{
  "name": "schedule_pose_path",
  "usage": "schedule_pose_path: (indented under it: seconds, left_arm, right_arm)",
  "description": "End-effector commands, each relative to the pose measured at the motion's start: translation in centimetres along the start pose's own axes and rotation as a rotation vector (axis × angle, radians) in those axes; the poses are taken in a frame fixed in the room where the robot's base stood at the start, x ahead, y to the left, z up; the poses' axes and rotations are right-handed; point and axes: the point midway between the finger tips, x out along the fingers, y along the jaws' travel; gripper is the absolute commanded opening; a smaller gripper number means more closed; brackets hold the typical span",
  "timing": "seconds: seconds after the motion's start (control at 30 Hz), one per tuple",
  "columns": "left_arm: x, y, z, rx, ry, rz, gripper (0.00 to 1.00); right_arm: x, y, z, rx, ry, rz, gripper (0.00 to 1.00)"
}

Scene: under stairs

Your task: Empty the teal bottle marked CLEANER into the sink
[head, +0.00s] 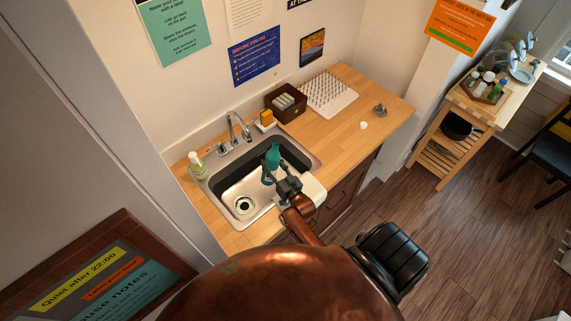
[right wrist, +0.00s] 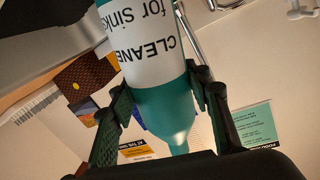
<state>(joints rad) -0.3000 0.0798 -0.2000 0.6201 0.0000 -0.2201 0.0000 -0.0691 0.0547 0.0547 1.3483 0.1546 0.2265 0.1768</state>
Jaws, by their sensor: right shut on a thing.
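My right gripper (head: 268,176) is shut on the bottle. In the right wrist view the bottle (right wrist: 164,105) sits between the two fingers of my right gripper (right wrist: 157,100). Its white label reads CLEANER, for sinks, and appears upside down in that view, with the tapered neck at the lower side. The neck's tip is hidden behind the gripper's dark body. No stream of liquid shows. My left gripper is not in view.
A faucet (head: 236,130) stands behind the sink, and a soap bottle (head: 197,165) at its left corner. A yellow sponge (head: 267,118), a brown box (head: 286,103) and a white drying rack (head: 328,94) are behind. A small white cap-like piece (head: 363,125) lies on the counter (head: 385,97).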

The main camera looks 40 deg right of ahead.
Motion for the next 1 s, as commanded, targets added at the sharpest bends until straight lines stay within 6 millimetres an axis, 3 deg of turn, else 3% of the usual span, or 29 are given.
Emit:
schedule_pose_path:
  seconds: [0.03,0.27,0.47,0.67,1.0]
  left_arm:
    - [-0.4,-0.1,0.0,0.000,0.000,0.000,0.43]
    - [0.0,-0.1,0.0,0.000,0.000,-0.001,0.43]
    - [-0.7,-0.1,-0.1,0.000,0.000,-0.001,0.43]
    - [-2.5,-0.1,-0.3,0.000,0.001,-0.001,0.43]
    - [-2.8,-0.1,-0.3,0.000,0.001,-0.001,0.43]
  right_arm:
    - [0.1,-0.4,-1.2,-0.082,0.021,-0.001,0.00]
    - [0.0,-0.7,-2.0,-0.271,0.057,0.000,0.00]
    - [-0.1,-0.8,-2.5,-0.261,0.055,-0.001,0.00]
    - [-0.2,-1.4,-4.7,-0.259,0.056,-0.002,0.00]
    - [-0.3,-1.7,-5.8,-0.257,0.054,-0.001,0.00]
